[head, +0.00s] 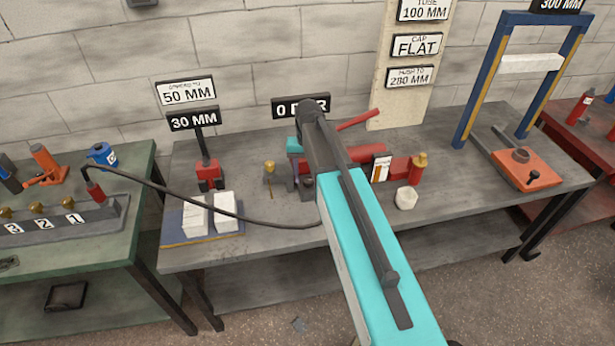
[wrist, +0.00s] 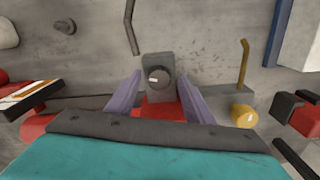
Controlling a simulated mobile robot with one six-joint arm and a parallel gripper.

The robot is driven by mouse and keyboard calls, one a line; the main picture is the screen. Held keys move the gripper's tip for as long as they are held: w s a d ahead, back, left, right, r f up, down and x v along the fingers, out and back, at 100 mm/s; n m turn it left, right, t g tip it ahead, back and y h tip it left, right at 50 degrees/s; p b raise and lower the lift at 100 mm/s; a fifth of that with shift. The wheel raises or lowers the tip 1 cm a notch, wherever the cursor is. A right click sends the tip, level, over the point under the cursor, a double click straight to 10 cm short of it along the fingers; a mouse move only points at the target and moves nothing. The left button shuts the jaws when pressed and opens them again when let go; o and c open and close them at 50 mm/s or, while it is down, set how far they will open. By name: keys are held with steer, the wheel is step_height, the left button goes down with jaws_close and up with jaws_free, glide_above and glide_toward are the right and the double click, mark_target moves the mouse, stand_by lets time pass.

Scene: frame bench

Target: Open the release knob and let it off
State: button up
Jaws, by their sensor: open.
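The release knob (wrist: 158,78) is a dark round knob with a white mark, on the face of a grey block (wrist: 158,59) at the end of the red pump body (wrist: 163,112). My gripper (wrist: 159,74) is open, with one purple finger on each side of the knob. Gaps show between the fingers and the block in the wrist view; I cannot tell the depth. In the head view my teal arm hides most of the pump (head: 400,168) and the gripper, and I cannot make out the knob's mark there.
A gauge sign (head: 300,107) reading 0, partly hidden, stands behind. A brass-topped lever (head: 269,168) is left of the pump; a white nut (head: 406,198) lies right. A black hose (head: 265,222) crosses the bench front. White blocks (head: 227,208) sit on a blue mat.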

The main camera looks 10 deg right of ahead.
mark_target(308, 180)
step_height(308, 180, up, 13)
steer(key=b, duration=0.2)
steer(key=shift+r, duration=0.15)
stand_by(0.5)
stand_by(0.5)
